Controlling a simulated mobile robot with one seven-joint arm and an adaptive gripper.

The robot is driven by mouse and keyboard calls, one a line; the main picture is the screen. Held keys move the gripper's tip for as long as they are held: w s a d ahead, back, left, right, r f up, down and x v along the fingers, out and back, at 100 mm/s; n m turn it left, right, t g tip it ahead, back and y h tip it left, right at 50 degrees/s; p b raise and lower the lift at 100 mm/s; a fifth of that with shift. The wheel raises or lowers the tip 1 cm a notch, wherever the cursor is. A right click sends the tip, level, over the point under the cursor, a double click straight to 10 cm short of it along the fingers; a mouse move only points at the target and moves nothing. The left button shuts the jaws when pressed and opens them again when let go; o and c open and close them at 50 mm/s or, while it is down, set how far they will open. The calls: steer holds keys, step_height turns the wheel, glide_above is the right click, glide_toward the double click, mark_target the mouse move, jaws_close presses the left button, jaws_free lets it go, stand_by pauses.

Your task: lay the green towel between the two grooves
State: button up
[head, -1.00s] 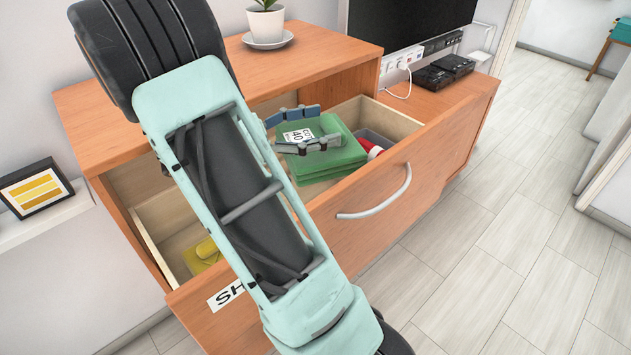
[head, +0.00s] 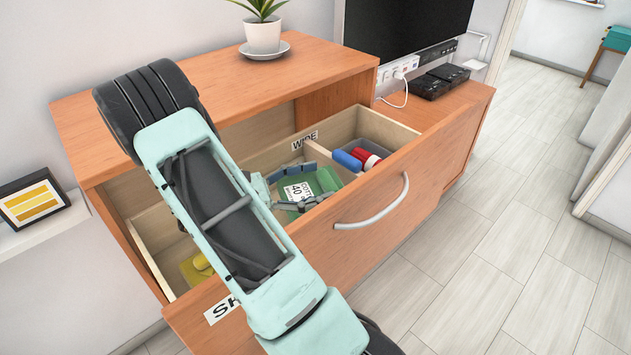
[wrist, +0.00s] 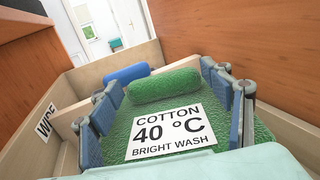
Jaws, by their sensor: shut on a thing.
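The folded green towel (head: 327,179) bears a white "COTTON 40 °C" label and is low inside the open drawer. My gripper (head: 294,190) is shut on it, one finger on each side of the label. In the wrist view the towel (wrist: 121,132) lies between the blue finger pads of my gripper (wrist: 165,122), its rounded green end pointing away. I cannot tell whether its underside touches the drawer floor. A wooden divider (head: 322,160) stands just right of the towel. The grooves are not clearly visible, and my arm hides the drawer's left-middle part.
The drawer front (head: 375,225) rises close beside the gripper. Right of the divider lie a blue roll (head: 346,160) and a red-and-white item (head: 367,157). A yellow item (head: 197,268) lies in the left part.

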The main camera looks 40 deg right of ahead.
mark_target(283, 190)
steer(key=shift+f, duration=0.1)
steer(key=shift+f+b, duration=0.35)
steer(key=shift+f, duration=0.15)
steer(key=o, duration=1.4)
steer(key=shift+r+p, duration=0.35)
steer(key=shift+r, duration=0.2)
steer(key=b+v, duration=0.1)
steer(key=v, duration=0.6)
steer(key=shift+a+r, duration=0.1)
steer(key=shift+a, duration=0.15)
